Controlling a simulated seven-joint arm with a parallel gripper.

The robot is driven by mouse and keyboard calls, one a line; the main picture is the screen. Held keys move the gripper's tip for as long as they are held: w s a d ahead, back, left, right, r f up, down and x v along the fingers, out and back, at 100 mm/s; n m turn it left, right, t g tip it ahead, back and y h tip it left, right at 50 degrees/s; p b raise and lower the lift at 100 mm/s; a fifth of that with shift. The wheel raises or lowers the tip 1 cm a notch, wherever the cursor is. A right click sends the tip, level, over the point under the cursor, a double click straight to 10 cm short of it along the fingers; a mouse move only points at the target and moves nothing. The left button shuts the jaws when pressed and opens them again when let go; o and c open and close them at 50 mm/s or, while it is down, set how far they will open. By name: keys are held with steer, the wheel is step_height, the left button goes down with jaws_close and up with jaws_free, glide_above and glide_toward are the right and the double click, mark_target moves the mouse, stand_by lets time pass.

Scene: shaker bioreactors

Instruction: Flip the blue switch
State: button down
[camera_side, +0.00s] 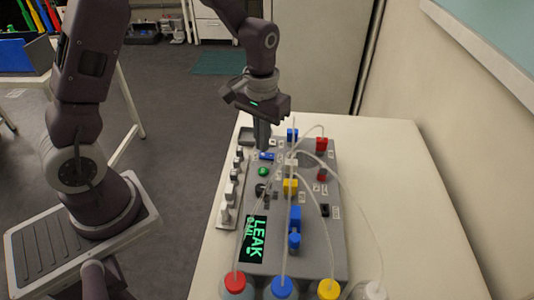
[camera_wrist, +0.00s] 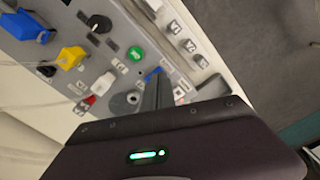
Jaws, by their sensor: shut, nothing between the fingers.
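The blue switch (camera_side: 267,156) sits on the top of the grey bioreactor panel (camera_side: 250,212), above the green button (camera_side: 263,171). It also shows in the wrist view as a blue piece (camera_wrist: 152,74), partly hidden by my fingers. My gripper (camera_side: 263,148) is shut and empty, pointing down. Its fingertips are right at the blue switch; I cannot tell whether they touch it. The fingertips also show in the wrist view (camera_wrist: 158,76), close beside the blue piece. The green button also shows in the wrist view (camera_wrist: 136,53).
A display reading LEAK (camera_side: 255,238) is on the panel's near end. Blue (camera_side: 294,225), yellow (camera_side: 290,187) and red (camera_side: 321,144) fittings with clear tubes stand to the right. Several capped bottles (camera_side: 282,287) line the front. The white table (camera_side: 400,180) is clear to the right.

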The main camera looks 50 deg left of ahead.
steer(key=shift+f, duration=0.9)
stand_by(0.5)
steer(key=shift+r, duration=3.5)
steer(key=s+d+r+m+t, duration=0.1)
steer(key=s+r+t, duration=0.1)
steer(key=s+r, duration=0.4)
steer(key=s+r+m+t, duration=0.2)
steer(key=s+r, duration=0.4)
steer(key=s, duration=0.7)
steer(key=shift+s+d+r+t, duration=0.3)
steer(key=shift+d+t, duration=0.1)
steer(key=shift+t, duration=0.4)
